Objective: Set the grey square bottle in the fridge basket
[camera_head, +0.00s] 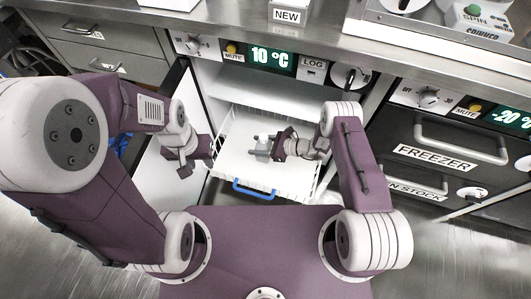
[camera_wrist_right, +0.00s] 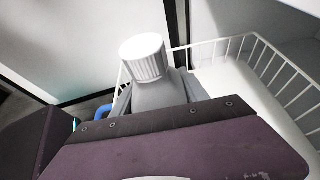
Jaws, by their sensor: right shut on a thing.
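The grey square bottle (camera_head: 263,145) with its ribbed white cap is inside the outline of the white wire basket (camera_head: 226,177) in the head view. In the right wrist view the bottle (camera_wrist_right: 165,95) shows its cap and sloping shoulders; its lower part is hidden behind my gripper. My right gripper (camera_head: 275,146) is shut on the bottle. I cannot tell whether the bottle's base touches the basket floor. The basket also shows in the wrist view (camera_wrist_right: 285,75). My left gripper (camera_head: 185,172) is left of the basket, by the open fridge door; its jaw gap is unclear.
The fridge door (camera_head: 166,165) stands open left of the basket. The basket has a blue front handle (camera_head: 254,189). Much of its white floor looks clear. A freezer (camera_head: 436,150) with drawers is at the right, and a counter edge runs above the fridge.

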